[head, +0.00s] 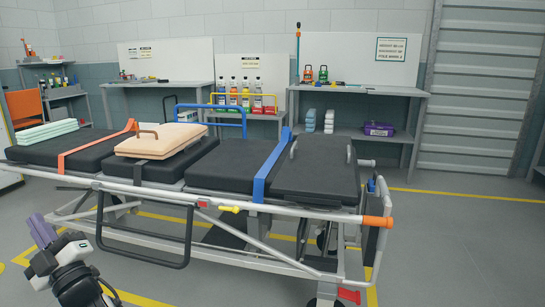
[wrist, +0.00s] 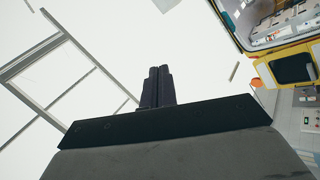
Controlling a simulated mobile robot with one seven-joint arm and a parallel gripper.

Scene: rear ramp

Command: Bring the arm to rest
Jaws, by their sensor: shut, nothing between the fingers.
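My gripper (wrist: 158,88) shows in the wrist view with its two dark fingers together and nothing between them. The wrist view looks up at a pale ceiling with a frame at the left. In the head view, part of my arm, grey, black and purple, is at the lower left, in front of the stretcher (head: 225,198). The arm appears apart from the stretcher.
Workbenches with bottles (head: 246,92) and a purple box (head: 378,129) line the wall.

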